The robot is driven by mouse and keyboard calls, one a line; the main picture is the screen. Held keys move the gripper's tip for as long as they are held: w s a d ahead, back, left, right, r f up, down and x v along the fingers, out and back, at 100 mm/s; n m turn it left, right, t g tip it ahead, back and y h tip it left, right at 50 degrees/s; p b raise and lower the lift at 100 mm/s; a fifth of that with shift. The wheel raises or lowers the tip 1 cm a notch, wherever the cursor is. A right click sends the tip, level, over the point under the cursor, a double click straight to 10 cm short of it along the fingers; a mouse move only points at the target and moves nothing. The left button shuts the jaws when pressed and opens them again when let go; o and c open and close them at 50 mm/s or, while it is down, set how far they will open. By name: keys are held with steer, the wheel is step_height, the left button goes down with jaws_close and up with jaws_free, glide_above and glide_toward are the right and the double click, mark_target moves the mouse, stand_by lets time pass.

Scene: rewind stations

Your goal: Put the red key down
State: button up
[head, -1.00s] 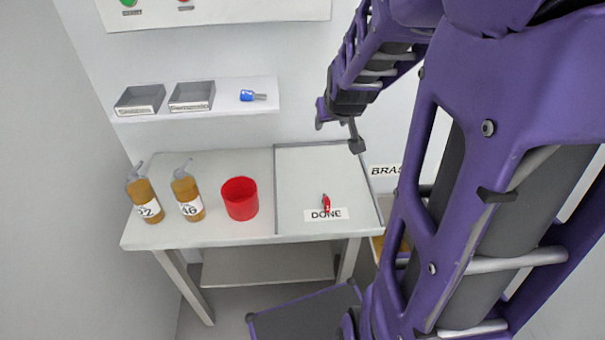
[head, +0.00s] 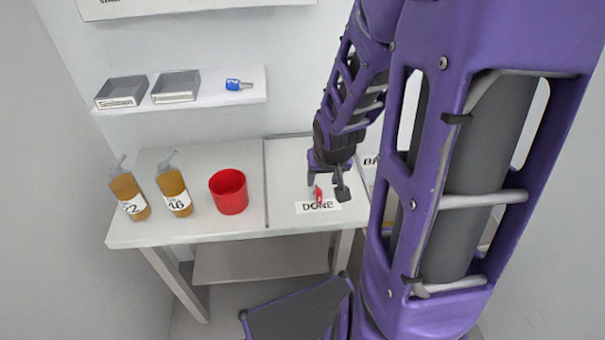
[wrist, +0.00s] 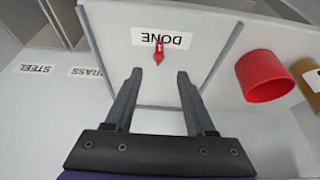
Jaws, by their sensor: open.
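The red key (head: 319,195) lies on the DONE label (head: 331,206) on the right section of the white table. In the wrist view the red key (wrist: 159,52) lies against the DONE label (wrist: 180,41), just beyond the fingertips and between their lines. My gripper (head: 326,186) is open, with its fingers close to the key in the head view. In the wrist view my gripper (wrist: 160,74) shows two parted fingers with nothing between them. The exact height of the fingers above the table is hard to tell.
A red cup (head: 229,192) and two amber bottles (head: 128,194) (head: 174,190) stand on the table's left section, past a raised divider (head: 265,190). A shelf (head: 215,90) above holds two grey trays (head: 121,92) (head: 176,86) and a blue key (head: 238,85).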

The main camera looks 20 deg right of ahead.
mark_target(319, 192)
steer(key=b+x, duration=0.6)
steer(key=x, duration=0.5)
steer(key=shift+w+d+f, duration=0.15)
steer(key=shift+w+f, duration=0.05)
steer(key=shift+w, duration=0.05)
steer(key=shift+r, duration=0.1)
jaws_close()
